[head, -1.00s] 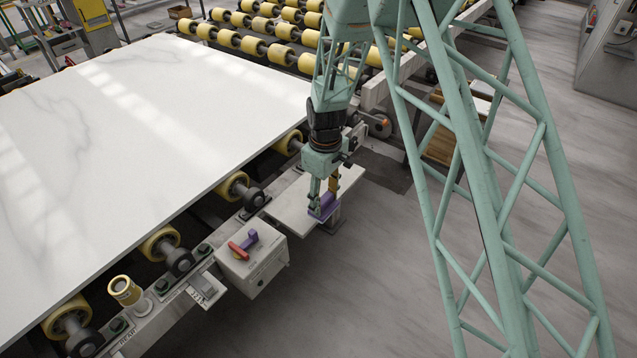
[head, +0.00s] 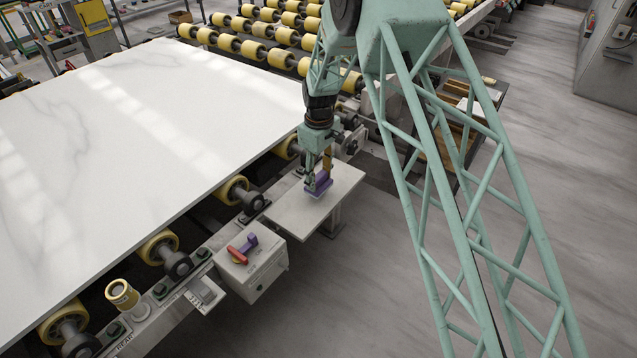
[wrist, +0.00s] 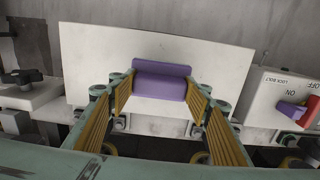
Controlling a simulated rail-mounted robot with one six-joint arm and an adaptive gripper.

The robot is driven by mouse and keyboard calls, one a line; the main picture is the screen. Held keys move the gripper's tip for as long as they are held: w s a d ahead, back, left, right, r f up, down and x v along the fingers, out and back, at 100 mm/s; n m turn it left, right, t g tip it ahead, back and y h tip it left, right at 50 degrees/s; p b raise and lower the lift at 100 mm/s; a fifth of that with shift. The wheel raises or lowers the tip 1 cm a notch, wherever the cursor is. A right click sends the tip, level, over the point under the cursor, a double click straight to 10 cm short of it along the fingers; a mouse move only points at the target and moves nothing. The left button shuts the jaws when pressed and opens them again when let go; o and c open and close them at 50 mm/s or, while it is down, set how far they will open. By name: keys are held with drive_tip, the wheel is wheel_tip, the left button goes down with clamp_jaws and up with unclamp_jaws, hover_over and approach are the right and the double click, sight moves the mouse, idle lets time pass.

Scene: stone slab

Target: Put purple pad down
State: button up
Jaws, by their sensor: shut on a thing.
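The purple pad (head: 319,186) is between the fingers of my gripper (head: 318,176), over the pale shelf plate (head: 335,205) beside the slab line. In the wrist view the pad (wrist: 161,82) is level across the picture, with a raised back edge, and a yellow-ribbed finger stands at each side. My gripper (wrist: 160,95) is shut on it. The pad is over the left-middle part of the plate in the head view. I cannot tell whether its underside touches the plate.
A control box (head: 252,268) with a red and a purple handle stands in front of the plate, lower left. The white stone slab (head: 140,140) lies on yellow rollers to the left. The right part of the plate is bare.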

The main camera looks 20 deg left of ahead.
sight(319, 182)
drive_tip(key=shift+w+a, duration=0.2)
drive_tip(key=shift+w, duration=0.2)
drive_tip(key=shift+w, duration=0.1)
drive_tip(key=shift+w+a, duration=0.1)
drive_tip(key=shift+w, duration=0.1)
drive_tip(key=shift+f+b, duration=0.35)
drive_tip(key=shift+f, duration=1.5)
drive_tip(key=shift+f, duration=0.1)
drive_tip(key=o, duration=0.9)
drive_tip(key=shift+r+p, duration=0.7)
drive_tip(key=shift+r, duration=5.45)
